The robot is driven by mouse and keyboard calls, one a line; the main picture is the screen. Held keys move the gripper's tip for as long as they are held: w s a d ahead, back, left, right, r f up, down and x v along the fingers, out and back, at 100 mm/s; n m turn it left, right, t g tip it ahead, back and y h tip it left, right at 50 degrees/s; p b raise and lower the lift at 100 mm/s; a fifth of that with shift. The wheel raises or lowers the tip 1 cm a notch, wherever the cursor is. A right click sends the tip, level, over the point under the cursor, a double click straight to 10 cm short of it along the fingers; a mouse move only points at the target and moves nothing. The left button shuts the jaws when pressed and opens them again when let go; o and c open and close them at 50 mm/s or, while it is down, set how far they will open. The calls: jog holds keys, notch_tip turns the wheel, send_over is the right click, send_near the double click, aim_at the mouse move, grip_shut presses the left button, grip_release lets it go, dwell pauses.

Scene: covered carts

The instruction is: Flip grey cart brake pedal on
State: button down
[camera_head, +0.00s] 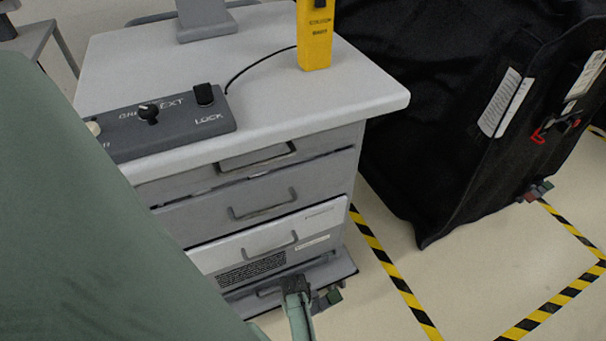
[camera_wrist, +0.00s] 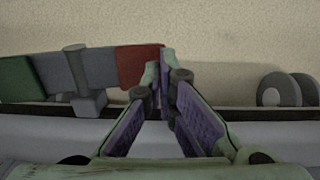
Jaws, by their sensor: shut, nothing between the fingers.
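The grey cart (camera_head: 255,210) stands at centre left in the head view, its drawer front facing me. Its brake pedal shows low at the cart's foot by its green end (camera_head: 334,296). In the wrist view the pedal is a grey bar (camera_wrist: 92,70) with a green end (camera_wrist: 18,78) at left and a red end (camera_wrist: 138,62) at right. My gripper (camera_wrist: 164,70) is shut and empty, its fingertips right beside the red end. I cannot tell whether they touch it. In the head view my gripper partly hides the pedal.
A black covered cart (camera_head: 440,120) stands at right, with its own red and green pedal (camera_head: 535,191). Yellow-black floor tape (camera_head: 390,265) runs between. A caster wheel (camera_wrist: 278,90) is at right in the wrist view. A control box (camera_head: 165,125) and yellow device (camera_head: 315,35) sit on the cart top.

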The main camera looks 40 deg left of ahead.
jog(key=shift+f, duration=0.2)
dwell(0.4)
jog(key=s+a+r+p, duration=0.1)
jog(key=s+r+p, duration=0.2)
jog(key=r, duration=1)
jog(key=shift+r+p, duration=0.4)
jog(key=shift+p, duration=0.2)
jog(key=shift+a, duration=0.1)
